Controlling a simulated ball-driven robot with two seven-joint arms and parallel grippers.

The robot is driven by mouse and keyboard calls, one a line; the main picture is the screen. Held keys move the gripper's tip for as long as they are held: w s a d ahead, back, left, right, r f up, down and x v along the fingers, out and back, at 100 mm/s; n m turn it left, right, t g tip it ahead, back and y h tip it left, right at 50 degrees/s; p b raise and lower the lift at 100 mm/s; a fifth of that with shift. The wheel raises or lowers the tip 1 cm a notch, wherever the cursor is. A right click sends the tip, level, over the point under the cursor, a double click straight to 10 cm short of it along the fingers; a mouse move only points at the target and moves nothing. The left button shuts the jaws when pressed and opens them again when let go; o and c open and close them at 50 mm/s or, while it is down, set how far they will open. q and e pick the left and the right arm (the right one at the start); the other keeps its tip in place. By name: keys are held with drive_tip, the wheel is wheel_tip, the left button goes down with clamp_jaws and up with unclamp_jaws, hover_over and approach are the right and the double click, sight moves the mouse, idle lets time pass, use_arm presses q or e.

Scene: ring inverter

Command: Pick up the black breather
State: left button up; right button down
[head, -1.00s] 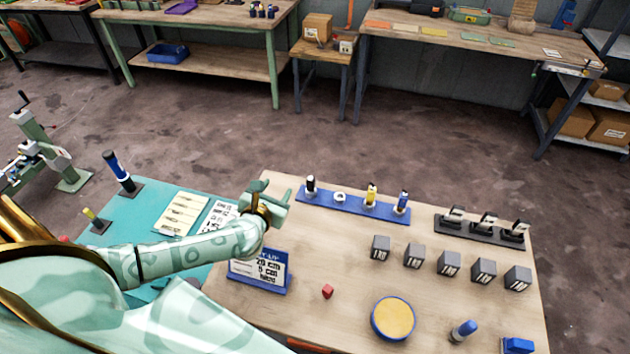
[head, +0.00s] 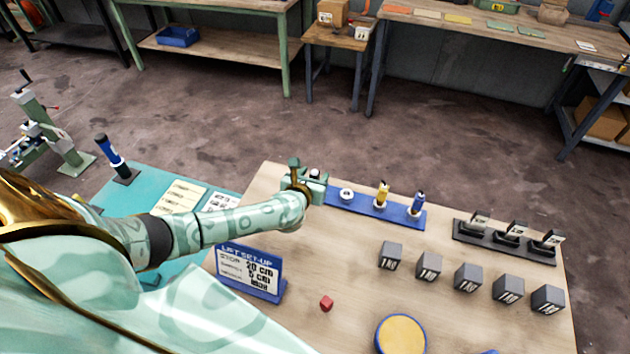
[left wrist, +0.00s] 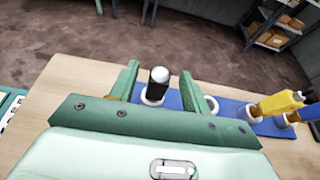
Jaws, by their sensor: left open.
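The black breather (left wrist: 157,86), a dark cylinder with a white top, stands upright in a white ring at the left end of the blue rack (left wrist: 232,108). In the head view my left gripper (head: 309,179) is at that end of the rack (head: 350,205) and mostly hides the breather; only its top (head: 315,173) shows. In the left wrist view the two green fingers of the open gripper (left wrist: 157,84) stand left and right of the breather, apart from it. My right gripper is not in view.
An empty white ring (head: 347,194), a yellow breather (head: 382,193) and a blue one (head: 418,203) follow along the rack. Several dark weight blocks (head: 429,267), a sign (head: 250,272), a red cube (head: 326,303) and a round yellow pad (head: 401,338) are on the bench.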

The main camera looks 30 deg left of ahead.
sight(314, 176)
use_arm(q)
drive_tip(key=x, duration=0.3)
drive_tip(key=shift+w+f+b, duration=0.1)
drive_tip(key=shift+f+b, duration=0.05)
drive_tip(key=shift+b, duration=0.25)
clamp_jaws()
